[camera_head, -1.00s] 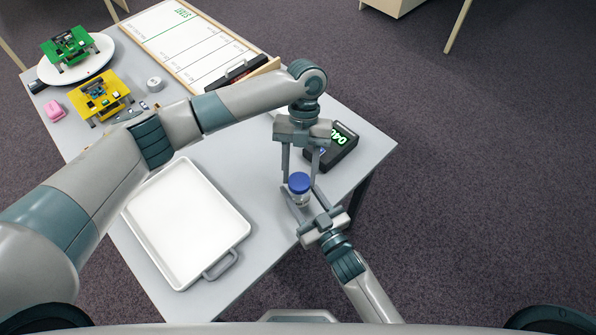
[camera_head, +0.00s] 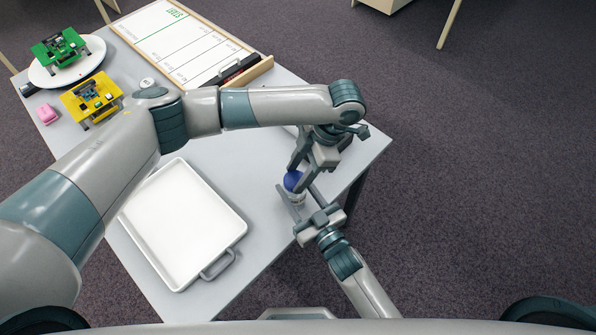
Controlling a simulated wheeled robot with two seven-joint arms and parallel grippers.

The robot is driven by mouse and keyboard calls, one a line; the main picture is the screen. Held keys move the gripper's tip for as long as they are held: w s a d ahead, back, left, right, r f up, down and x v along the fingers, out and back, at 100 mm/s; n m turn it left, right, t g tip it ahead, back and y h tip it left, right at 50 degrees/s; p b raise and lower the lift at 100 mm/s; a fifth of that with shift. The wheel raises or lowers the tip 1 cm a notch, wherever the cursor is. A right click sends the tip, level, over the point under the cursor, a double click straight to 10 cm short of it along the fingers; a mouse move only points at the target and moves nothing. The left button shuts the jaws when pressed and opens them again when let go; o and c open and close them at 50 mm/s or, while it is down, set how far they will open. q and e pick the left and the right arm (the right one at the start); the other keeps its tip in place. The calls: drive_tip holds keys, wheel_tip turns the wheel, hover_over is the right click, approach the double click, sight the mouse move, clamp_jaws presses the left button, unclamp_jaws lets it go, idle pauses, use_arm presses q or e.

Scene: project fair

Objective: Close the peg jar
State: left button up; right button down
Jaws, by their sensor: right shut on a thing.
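The peg jar (camera_head: 296,199) is a small clear jar at the near right edge of the table. Its blue lid (camera_head: 291,181) is at the jar's top; I cannot tell how tightly it sits. My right gripper (camera_head: 296,196) is shut on the jar body from the near side. My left gripper (camera_head: 299,177) reaches down from above, turned at a slant. Its fingers are apart, one on either side of the lid, and partly hide it. Whether they touch the lid is unclear.
A white tray (camera_head: 236,256) lies left of the jar. A whiteboard (camera_head: 185,45), a yellow stand (camera_head: 92,97), a green stand (camera_head: 60,47) on a white round plate (camera_head: 97,46) and a pink object (camera_head: 46,114) are further back. My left arm crosses over the table (camera_head: 250,190).

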use_arm(q)
drive_tip(key=o, duration=0.4)
drive_tip(key=shift+r, duration=0.1)
drive_tip(key=shift+r, duration=2.2)
drive_tip(key=shift+c, duration=0.2)
